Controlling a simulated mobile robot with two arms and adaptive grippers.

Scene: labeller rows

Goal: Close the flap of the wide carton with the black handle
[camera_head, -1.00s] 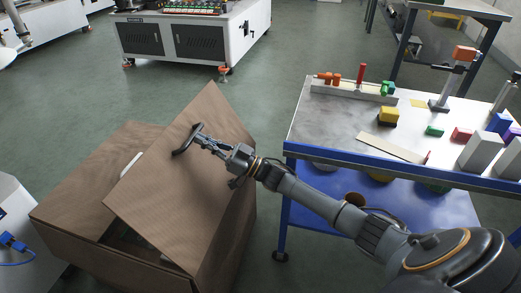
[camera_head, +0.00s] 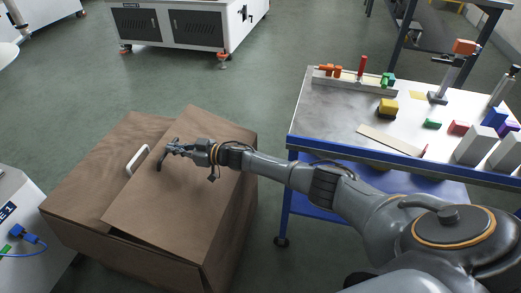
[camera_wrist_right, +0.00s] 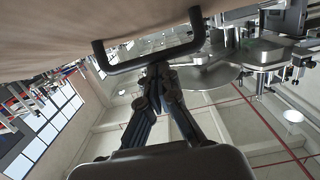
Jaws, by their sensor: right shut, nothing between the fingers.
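The wide brown carton (camera_head: 150,265) stands on the floor at lower left. Its right flap (camera_head: 185,215) carries the black handle (camera_head: 161,160) and lies low over the carton, slightly tilted, with a narrow dark gap at its front left edge. The left part of the top, with a white handle (camera_head: 138,159), lies flat. My right gripper (camera_head: 172,148) is shut and empty at the black handle. In the right wrist view its fingertips (camera_wrist_right: 157,72) meet just by the bar of the black handle (camera_wrist_right: 150,58); I cannot tell whether they touch it. My left gripper is not in view.
A blue-framed workbench (camera_head: 345,122) with blocks and tools stands right of the carton, with my right arm passing along its near edge. A white machine (camera_head: 25,235) stands close at the lower left. Green floor is free behind the carton.

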